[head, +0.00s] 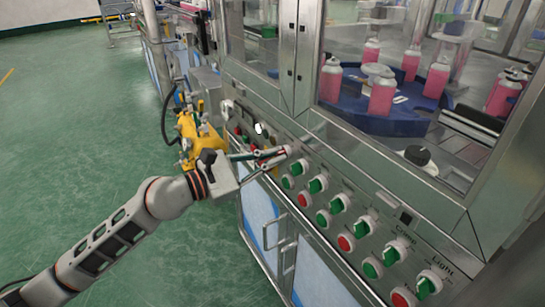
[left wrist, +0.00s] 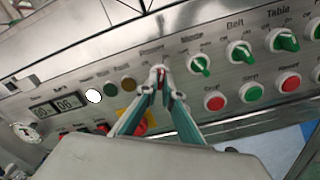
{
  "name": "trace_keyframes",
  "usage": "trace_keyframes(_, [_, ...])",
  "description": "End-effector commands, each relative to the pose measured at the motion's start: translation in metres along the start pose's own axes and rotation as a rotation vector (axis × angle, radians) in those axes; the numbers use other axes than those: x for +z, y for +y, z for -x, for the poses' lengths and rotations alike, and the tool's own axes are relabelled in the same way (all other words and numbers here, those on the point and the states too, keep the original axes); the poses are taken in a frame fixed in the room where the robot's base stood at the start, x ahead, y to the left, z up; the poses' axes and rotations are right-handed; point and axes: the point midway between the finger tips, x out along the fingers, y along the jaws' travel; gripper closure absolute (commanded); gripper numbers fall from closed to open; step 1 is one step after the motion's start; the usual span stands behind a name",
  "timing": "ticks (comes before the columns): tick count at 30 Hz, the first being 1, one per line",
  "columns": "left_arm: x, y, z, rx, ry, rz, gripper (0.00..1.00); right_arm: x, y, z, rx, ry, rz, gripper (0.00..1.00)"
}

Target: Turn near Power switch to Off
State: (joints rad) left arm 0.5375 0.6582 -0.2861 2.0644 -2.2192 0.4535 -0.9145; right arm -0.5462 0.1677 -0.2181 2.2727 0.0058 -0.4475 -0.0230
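My left gripper (head: 284,152) reaches the control panel from the left, its fingertips at the panel face. In the left wrist view the two fingers (left wrist: 160,88) converge just below the "Power" label, closed on the near Power switch (left wrist: 160,69). Only a small reddish bit of that switch shows between the tips; its handle and pointing direction are hidden. My right gripper is not in view.
Green switches such as the Mode switch (left wrist: 199,65) and the Belt switch (left wrist: 240,52) sit to the right. A red button (left wrist: 214,103) lies below them. Indicator lamps and a digital display (left wrist: 67,105) are left. Pink cans (head: 383,93) stand behind glass.

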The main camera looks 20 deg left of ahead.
Motion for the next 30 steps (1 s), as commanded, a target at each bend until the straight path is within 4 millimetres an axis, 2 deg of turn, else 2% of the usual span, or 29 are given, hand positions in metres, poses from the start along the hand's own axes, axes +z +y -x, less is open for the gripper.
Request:
trace_keyframes(7, [0.002, 0.001, 0.0, 0.001, -0.001, 0.024, 1.0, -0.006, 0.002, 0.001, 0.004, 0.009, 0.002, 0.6])
trace_keyframes(13, [0.005, 0.003, 0.0, 0.003, -0.004, 0.111, 1.0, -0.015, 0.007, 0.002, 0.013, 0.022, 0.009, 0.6])
trace_keyframes(21, [0.009, 0.004, 0.0, 0.004, -0.006, 0.334, 1.0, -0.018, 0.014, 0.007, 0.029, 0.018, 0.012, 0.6])
trace_keyframes(30, [0.007, 0.003, 0.0, 0.001, -0.003, 0.62, 1.0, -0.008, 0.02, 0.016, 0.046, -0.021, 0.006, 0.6])
